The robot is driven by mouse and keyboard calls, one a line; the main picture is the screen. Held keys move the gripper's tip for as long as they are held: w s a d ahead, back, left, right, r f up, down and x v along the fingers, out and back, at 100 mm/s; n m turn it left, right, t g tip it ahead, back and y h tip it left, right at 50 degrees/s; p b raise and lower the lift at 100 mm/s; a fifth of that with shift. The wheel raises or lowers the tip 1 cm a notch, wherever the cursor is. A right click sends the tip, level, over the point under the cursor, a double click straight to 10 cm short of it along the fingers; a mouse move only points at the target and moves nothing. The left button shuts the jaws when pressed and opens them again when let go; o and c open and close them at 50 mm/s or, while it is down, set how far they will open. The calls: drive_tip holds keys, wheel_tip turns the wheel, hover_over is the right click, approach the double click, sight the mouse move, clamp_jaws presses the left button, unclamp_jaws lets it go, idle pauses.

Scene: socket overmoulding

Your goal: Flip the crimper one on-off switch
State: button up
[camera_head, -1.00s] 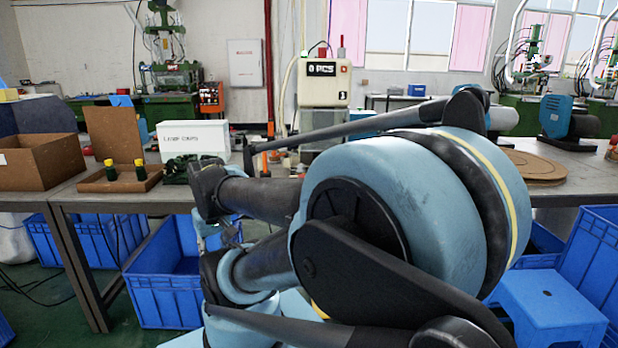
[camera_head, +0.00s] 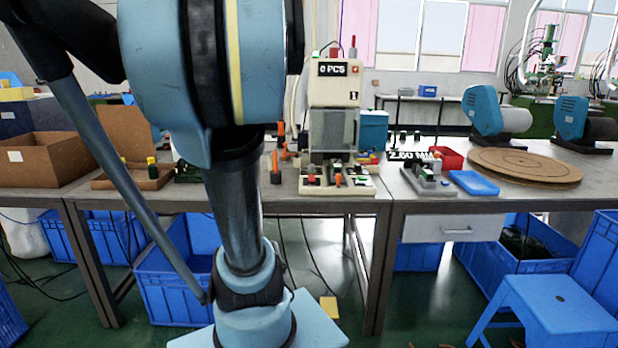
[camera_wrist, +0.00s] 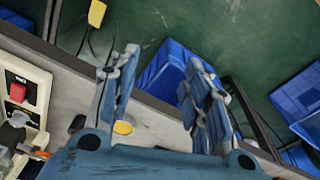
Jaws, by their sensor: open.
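Crimper one (camera_head: 333,92) is a beige machine with a black "0 PCS" sign and a label "1". It stands on the table right of my arm, and a low beige base (camera_head: 362,187) with small coloured parts sits before it. In the wrist view, a beige panel (camera_wrist: 38,78) at the left edge carries a red switch-like piece (camera_wrist: 17,91); its on-off position is too small to tell. My gripper (camera_wrist: 160,72) is open and empty, with the panel to the left of its fingers, apart from them. My gripper is not visible in the head view.
A cardboard box (camera_head: 42,165) and a brown tray (camera_head: 128,181) are at left. Right of the crimper are a grey device (camera_head: 428,182), a blue tray (camera_head: 474,183) and brown discs (camera_head: 525,166). Blue crates (camera_head: 172,290) and a blue stool (camera_head: 553,305) stand below.

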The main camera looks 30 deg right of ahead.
drive_tip(key=w+d+r+m+g, duration=0.1)
drive_tip(key=w+d+r, duration=0.3)
drive_tip(key=d, duration=0.3)
drive_tip(key=w+d+r+m, duration=0.1)
drive_tip(key=w+d+r, duration=0.25)
drive_tip(key=d, duration=0.35)
wheel_tip(320, 180, up, 2)
drive_tip(key=m, duration=0.2)
hover_over(311, 179)
wheel_tip(311, 179, down, 17)
drive_tip(key=shift+r, duration=0.2)
clamp_jaws()
